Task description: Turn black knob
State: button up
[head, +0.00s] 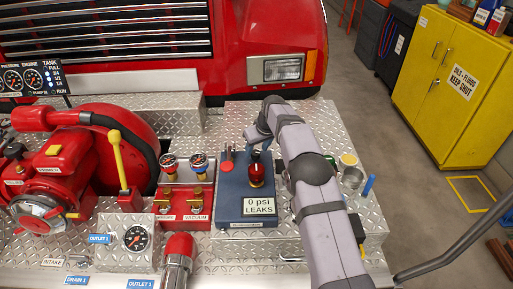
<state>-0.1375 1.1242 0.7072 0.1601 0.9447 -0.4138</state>
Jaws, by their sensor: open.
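A blue-grey box (231,208) with a "0 psi LEAKS" label (259,206) sits on the diamond-plate deck. On it stands a dark red rounded part (256,178) with a small dark top, partly covered by my gripper. I cannot tell whether this dark top is the black knob; no other black knob shows clearly. My gripper (264,150) is open and points down just above or at that dark top. Its fingers are small and dark here, and whether they touch anything cannot be told.
Left of the box are two gauges over red "VACUUM" valves (184,200), a red-capped cylinder (178,250) and a yellow lever (120,160). Small cans (351,174) stand right of my arm. The red truck front (265,40) rises behind. A metal rail (450,258) runs at right.

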jog(key=shift+w+a+f, duration=0.1)
jog(key=shift+w+f, duration=0.1)
jog(key=shift+f, duration=0.35)
jog(key=c, duration=1)
